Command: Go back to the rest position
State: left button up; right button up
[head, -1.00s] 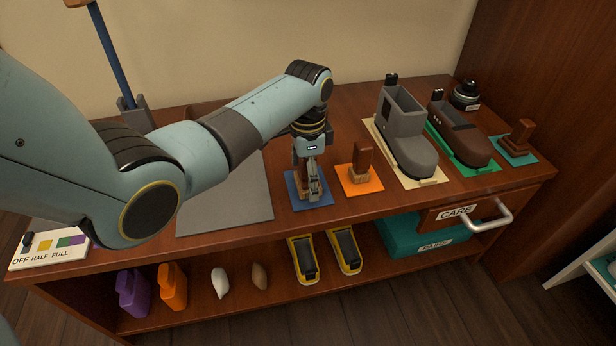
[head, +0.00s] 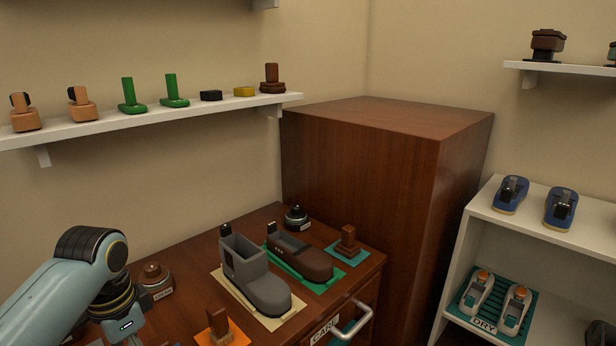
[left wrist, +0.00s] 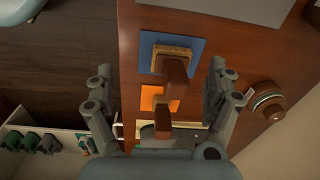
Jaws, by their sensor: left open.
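My left gripper (left wrist: 162,72) is open in the left wrist view, with one finger on each side of a brown-handled brush (left wrist: 175,72). The brush stands on a blue mat (left wrist: 195,46) and nothing is gripped. In the head view only my left arm's wrist shows at the lower left; its fingers are cut off by the bottom edge. My right gripper is in neither view.
An orange mat (left wrist: 147,94) with another brush lies near. A round jar (left wrist: 268,103) stands beside the right finger. Grey (head: 262,286) and brown (head: 300,262) shoes stand on the wooden bench. A tall wooden cabinet (head: 365,180) and white shelves (head: 480,210) are right.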

pick_arm(q)
jog(key=s+d+r+n+t, duration=0.1)
jog(key=s+d+r+n, duration=0.2)
jog(key=s, duration=0.8)
jog(key=s+d+r+n+t, duration=0.1)
jog(key=s+r+n, duration=0.3)
jog(key=s, duration=0.7)
jog(key=s+a+f, duration=0.2)
jog(key=f, duration=1)
jog(key=s+a+f, duration=0.1)
jog(key=s+f, duration=0.1)
jog(key=f, duration=1.1)
jog(key=s+a+f+g, duration=0.1)
jog(key=s+f+g, duration=0.1)
jog(key=s+f, duration=1.2)
jog(key=s, duration=0.4)
jog(key=shift+f, duration=0.35)
